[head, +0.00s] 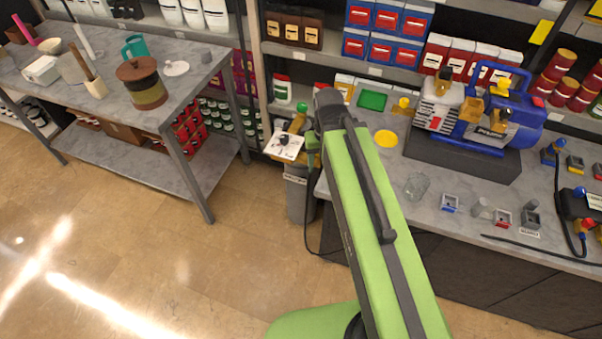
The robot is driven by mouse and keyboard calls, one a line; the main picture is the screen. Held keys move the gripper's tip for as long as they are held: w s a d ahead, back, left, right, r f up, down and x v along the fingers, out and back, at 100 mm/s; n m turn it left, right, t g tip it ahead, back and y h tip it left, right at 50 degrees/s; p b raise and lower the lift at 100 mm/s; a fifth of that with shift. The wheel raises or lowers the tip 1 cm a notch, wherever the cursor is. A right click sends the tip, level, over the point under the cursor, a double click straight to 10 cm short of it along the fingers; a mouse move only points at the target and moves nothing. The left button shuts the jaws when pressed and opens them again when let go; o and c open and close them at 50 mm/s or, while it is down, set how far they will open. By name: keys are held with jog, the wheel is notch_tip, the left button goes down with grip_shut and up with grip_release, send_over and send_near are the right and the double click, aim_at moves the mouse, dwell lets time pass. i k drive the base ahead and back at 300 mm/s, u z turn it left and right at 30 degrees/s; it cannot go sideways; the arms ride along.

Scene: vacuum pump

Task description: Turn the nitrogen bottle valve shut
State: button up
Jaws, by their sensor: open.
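A grey upright cylinder (299,196) with a pale label stands on the floor between the left bench and the right counter. It looks like the nitrogen bottle, but the label is too small to read. A yellow fitting (298,122) shows above it, and a tilted white plate with a black knob (284,141) sits at its top left. I cannot tell which of these is the valve, or how far it is turned. My green arm rises past the bottle's right side. My gripper cannot be made out; the arm may hide it.
A grey counter (406,171) on the right carries a blue pump (490,115), a glass jar (415,186) and small blocks. A metal bench (178,88) stands on the left with a brown-lidded pot (141,82). A black cable hangs beside the bottle. The floor at lower left is clear.

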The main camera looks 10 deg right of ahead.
aim_at(302, 107)
jog(key=z, duration=1.8)
jog(key=k, duration=0.95)
jog(key=u, duration=1.3)
jog(key=i, duration=0.95)
jog(key=u, duration=0.1)
